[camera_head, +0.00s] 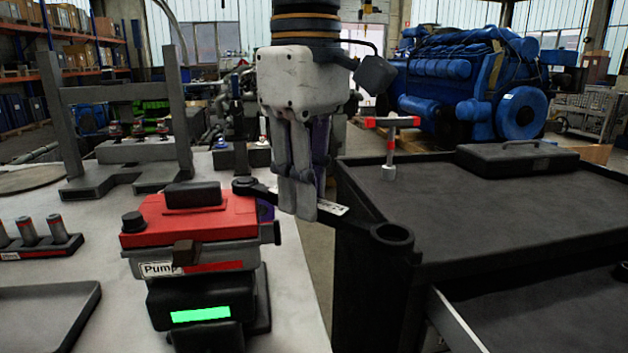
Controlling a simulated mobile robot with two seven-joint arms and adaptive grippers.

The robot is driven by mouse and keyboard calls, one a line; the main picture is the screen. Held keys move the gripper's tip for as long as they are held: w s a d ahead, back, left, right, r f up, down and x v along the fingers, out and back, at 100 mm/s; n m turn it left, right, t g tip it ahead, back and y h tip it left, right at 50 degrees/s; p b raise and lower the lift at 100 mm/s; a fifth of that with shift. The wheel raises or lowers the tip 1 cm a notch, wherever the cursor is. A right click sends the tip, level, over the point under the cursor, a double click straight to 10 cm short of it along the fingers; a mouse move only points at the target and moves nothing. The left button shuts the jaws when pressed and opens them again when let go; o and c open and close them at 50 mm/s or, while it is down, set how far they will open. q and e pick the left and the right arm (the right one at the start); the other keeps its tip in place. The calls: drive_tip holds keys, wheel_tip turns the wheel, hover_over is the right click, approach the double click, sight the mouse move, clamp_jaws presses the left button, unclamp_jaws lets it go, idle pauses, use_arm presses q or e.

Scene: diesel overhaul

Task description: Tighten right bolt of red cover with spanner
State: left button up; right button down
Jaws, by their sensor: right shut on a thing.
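My right gripper (300,205) comes down from the top middle and is shut on the dark spanner (350,217), near the middle of its handle. One ring end of the spanner points right, over the edge of the dark cart. The other end reaches left to the far right corner of the red cover (207,218), by the right bolt (243,185). I cannot tell whether it fully seats on the bolt. The red cover sits on a dark pump unit (200,295) with a "Pump" label and a green strip. My left gripper is not in view.
The dark cart (450,210) stands on the right, with a closed case (518,157) and a red T-handled tool (391,135). On the light table (110,240) are a grey frame (60,110), a holder with several cylinders (40,246) and a tray (45,315). A blue engine (470,75) stands behind.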

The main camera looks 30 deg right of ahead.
drive_tip(key=a+m, duration=0.1)
drive_tip(key=m, duration=0.1)
drive_tip(key=s+a+m, duration=0.1)
drive_tip(key=a+m, duration=0.1)
drive_tip(key=shift+a, duration=0.25)
drive_tip(key=shift+w+d+r+n, duration=0.15)
drive_tip(key=shift+d+r+n, duration=0.3)
drive_tip(key=shift+d+n, duration=0.3)
drive_tip(key=shift+w+d+r+n, duration=0.15)
drive_tip(key=shift+d+r+n, duration=0.25)
drive_tip(key=shift+d+n, duration=0.35)
